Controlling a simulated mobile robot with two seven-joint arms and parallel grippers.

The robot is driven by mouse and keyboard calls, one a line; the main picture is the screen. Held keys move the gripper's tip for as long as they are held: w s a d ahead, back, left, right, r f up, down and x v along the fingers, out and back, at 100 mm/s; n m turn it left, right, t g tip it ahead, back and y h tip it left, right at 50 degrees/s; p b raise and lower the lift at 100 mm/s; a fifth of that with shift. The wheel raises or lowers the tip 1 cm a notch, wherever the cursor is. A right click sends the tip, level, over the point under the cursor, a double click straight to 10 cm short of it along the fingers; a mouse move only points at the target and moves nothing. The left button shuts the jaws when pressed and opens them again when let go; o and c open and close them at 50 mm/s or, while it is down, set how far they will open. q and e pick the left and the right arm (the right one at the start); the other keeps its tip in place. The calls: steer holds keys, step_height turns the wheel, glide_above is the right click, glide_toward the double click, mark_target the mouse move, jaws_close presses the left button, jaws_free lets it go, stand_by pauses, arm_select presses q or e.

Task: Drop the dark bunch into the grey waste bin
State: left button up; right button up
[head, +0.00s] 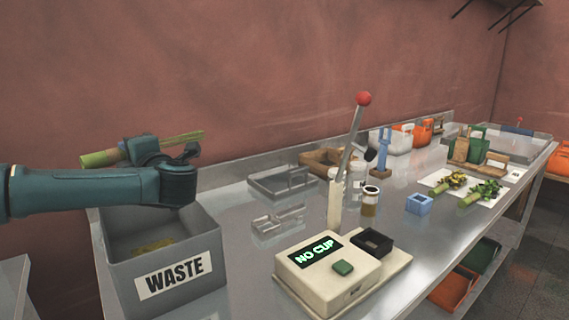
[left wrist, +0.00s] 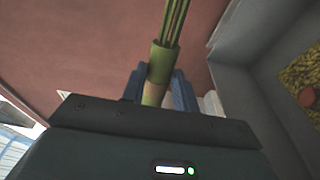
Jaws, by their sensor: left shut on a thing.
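My left gripper (head: 150,150) is shut on a bunch (head: 180,139) of olive-green stems with a paler green wrapped part. It holds the bunch nearly level, above the back part of the waste bin in the head view. The left wrist view shows the green wrap (left wrist: 164,60) between the fingers of my left gripper (left wrist: 160,85). The grey waste bin (head: 205,242) has a white WASTE label and some yellowish matter inside. Its wall (left wrist: 262,85) shows at the right of the left wrist view. My right gripper is not in view.
A cream machine (head: 318,282) reading NO CUP has a red-knobbed lever (head: 363,99). Clear trays (head: 280,183) lie behind it. Two leafy bunches (head: 470,198) rest on white sheets to the right. Orange bins (head: 421,134) stand farther back.

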arm_select(q)
step_height(320, 180, down, 6)
steer(key=shift+r+b, duration=0.1)
steer(key=shift+b, duration=0.75)
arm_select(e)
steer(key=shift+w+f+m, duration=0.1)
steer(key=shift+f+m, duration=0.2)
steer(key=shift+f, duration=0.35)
arm_select(q)
steer(key=o, duration=1.1)
steer(key=shift+c, duration=0.2)
steer(key=b+v, duration=0.4)
steer(key=v, duration=0.9)
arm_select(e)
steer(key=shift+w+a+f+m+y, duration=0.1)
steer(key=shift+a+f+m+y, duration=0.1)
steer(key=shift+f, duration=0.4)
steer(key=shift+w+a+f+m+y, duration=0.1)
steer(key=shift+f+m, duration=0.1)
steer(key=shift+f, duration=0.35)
